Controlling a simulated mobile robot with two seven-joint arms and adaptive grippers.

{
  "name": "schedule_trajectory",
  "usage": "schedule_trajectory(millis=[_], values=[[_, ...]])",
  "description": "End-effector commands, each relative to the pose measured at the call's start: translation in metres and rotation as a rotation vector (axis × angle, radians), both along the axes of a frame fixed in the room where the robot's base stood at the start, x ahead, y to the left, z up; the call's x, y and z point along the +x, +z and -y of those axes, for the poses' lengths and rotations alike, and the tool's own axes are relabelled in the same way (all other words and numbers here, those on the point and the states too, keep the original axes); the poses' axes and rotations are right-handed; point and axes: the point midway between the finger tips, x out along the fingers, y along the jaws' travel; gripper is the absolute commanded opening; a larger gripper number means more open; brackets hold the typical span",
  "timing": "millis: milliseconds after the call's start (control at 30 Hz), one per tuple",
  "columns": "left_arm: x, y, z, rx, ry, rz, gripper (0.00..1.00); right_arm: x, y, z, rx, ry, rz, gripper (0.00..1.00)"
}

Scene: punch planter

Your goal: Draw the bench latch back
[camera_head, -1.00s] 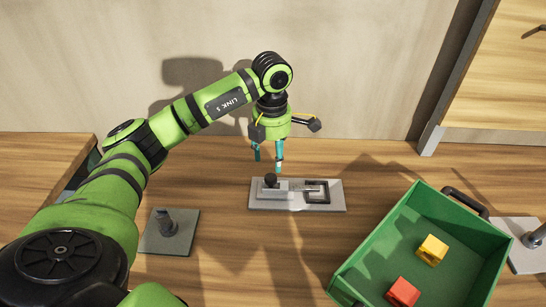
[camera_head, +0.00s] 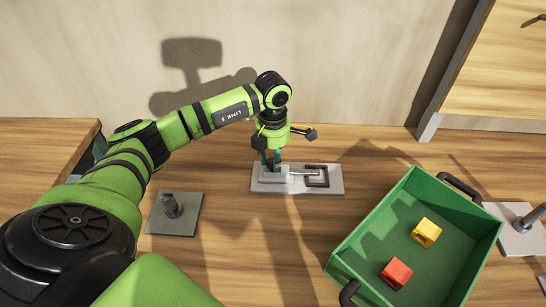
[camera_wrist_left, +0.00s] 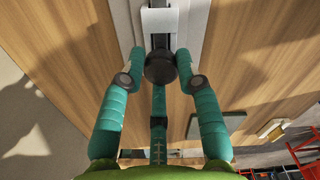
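The bench latch is a pale grey plate (camera_head: 335,188) lying flat on the wooden bench, with a sliding bolt and a dark square-framed keeper (camera_head: 317,176) at its right end. Its round black knob (camera_wrist_left: 160,68) shows in the left wrist view and is mostly hidden by the fingers in the head view. My left gripper (camera_head: 271,161) points down over the left part of the plate. Its teal fingers, also in the left wrist view (camera_wrist_left: 160,58), stand on both sides of the knob, seemingly touching it. My right gripper is not in view.
A green tray (camera_head: 352,237) with a yellow block (camera_head: 426,232) and a red block (camera_head: 396,273) stands right of the latch. A dark plate with a post (camera_head: 172,207) lies to the left. A grey plate with a post (camera_head: 524,222) is at the far right.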

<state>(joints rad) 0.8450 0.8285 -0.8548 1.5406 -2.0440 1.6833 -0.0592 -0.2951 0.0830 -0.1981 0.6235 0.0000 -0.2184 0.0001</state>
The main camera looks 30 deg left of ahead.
Motion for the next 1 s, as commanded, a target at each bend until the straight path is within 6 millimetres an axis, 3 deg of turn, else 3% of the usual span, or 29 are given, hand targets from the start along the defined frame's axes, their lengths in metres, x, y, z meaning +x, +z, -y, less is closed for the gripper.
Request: schedule_trajectory(millis=[167,433,767,800,833,867,1000], values=[[-0.001,-0.001,-0.002,-0.003,0.000,0.004,0.00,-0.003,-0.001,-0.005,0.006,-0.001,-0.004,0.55],[-0.022,-0.001,-0.037,0.001,0.003,0.003,0.00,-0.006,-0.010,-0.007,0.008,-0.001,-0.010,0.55],[-0.024,0.001,-0.040,0.000,0.001,0.004,0.00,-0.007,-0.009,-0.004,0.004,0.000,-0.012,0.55],[-0.024,0.001,-0.040,0.000,0.001,0.004,0.40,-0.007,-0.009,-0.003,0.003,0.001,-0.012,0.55],[-0.024,0.001,-0.040,0.000,0.001,0.004,0.52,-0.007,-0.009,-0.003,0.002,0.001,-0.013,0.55],[-0.023,0.001,-0.040,0.000,0.001,0.004,0.56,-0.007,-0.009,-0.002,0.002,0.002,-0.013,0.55],[-0.024,0.001,-0.039,-0.001,0.000,0.004,0.56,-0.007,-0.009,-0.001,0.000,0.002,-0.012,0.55]])
